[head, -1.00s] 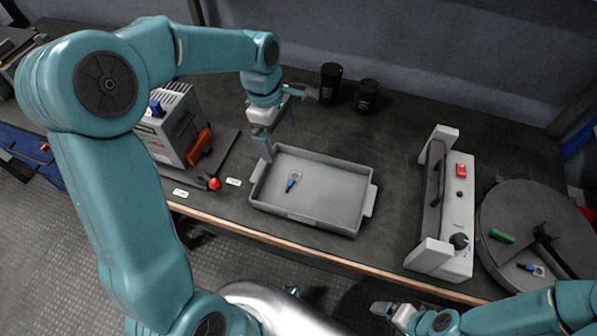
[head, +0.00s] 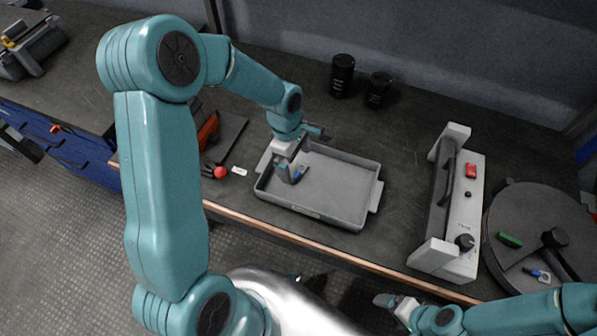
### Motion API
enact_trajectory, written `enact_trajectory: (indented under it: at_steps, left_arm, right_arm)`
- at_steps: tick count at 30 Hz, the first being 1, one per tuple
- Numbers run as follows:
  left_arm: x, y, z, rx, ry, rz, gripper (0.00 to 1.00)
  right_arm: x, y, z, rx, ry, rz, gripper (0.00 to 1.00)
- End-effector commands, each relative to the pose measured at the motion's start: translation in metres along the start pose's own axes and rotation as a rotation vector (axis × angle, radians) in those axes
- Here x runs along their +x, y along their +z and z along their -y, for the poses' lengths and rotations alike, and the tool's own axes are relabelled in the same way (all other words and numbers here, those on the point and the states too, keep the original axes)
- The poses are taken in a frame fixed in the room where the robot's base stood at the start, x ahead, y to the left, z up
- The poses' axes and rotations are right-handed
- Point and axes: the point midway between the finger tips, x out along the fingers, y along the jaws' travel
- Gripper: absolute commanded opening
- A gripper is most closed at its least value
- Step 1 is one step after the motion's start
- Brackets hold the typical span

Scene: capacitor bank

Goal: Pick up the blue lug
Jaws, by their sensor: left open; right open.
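One blue lug (head: 302,170) lies in the grey tray (head: 340,215), near its left end, and is partly hidden by my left gripper. My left gripper (head: 289,178) is open and points down into the tray, right at this lug. I cannot tell whether the fingers touch it. A second blue-sleeved lug (head: 541,274) lies on the round dark disc (head: 508,258) at the right. My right gripper (head: 384,301) is open and empty, low in front of the bench edge, far from both lugs.
A grey device with a handle (head: 447,205) stands right of the tray. Two black canisters (head: 343,76) stand behind it. A green piece (head: 509,240) and a black hammer-like tool (head: 556,240) lie on the disc. A red knob (head: 220,172) is left of the tray.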

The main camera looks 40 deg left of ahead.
Motion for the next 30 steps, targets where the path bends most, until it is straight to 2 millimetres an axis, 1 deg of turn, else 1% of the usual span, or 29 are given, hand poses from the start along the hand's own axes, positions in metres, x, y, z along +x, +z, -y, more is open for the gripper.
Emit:
enact_trajectory:
  at_steps: [1, 3, 6, 9, 14, 17, 18, 19, 20, 27, 30]
  left_arm:
    - [0.009, -0.001, 0.002, 0.001, -0.006, 0.0, 1.0]
    - [0.021, -0.001, 0.001, 0.0, -0.005, 0.0, 1.0]
    - [0.031, -0.001, 0.0, 0.001, -0.003, 0.0, 1.0]
    - [0.035, -0.001, 0.0, 0.001, -0.001, 0.0, 1.0]
    - [0.035, -0.001, -0.001, 0.001, 0.0, 0.0, 1.0]
    - [0.035, -0.001, 0.0, 0.0, 0.0, 0.0, 0.71]
    - [0.034, -0.001, 0.0, 0.0, -0.001, 0.0, 0.58]
    - [0.034, -0.001, 0.0, 0.001, -0.001, 0.0, 0.48]
    - [0.034, -0.001, 0.0, 0.001, 0.0, 0.0, 0.44]
    - [0.034, -0.001, -0.001, 0.001, 0.0, 0.0, 0.44]
    - [0.031, 0.0, -0.001, 0.001, 0.001, 0.0, 0.44]
  right_arm:
    - [-0.002, 0.0, 0.001, 0.0, 0.0, 0.0, 0.85]
    - [-0.002, 0.0, 0.001, 0.0, 0.0, 0.0, 0.85]
    - [-0.002, 0.0, 0.001, 0.0, 0.0, 0.0, 0.85]
    - [-0.002, 0.0, 0.001, 0.0, 0.0, 0.0, 0.85]
    - [-0.002, 0.0, 0.001, 0.0, 0.0, 0.0, 0.85]
    - [-0.002, 0.0, 0.001, 0.0, 0.0, 0.0, 0.85]
    - [-0.002, 0.0, 0.001, 0.0, 0.0, 0.0, 0.85]
    - [-0.002, 0.0, 0.001, 0.0, 0.0, 0.0, 0.85]
    - [-0.002, 0.0, 0.001, 0.0, 0.0, 0.0, 0.85]
    - [-0.002, 0.0, 0.001, 0.0, 0.0, 0.0, 0.85]
    - [-0.002, 0.0, 0.001, 0.0, 0.0, 0.0, 0.85]
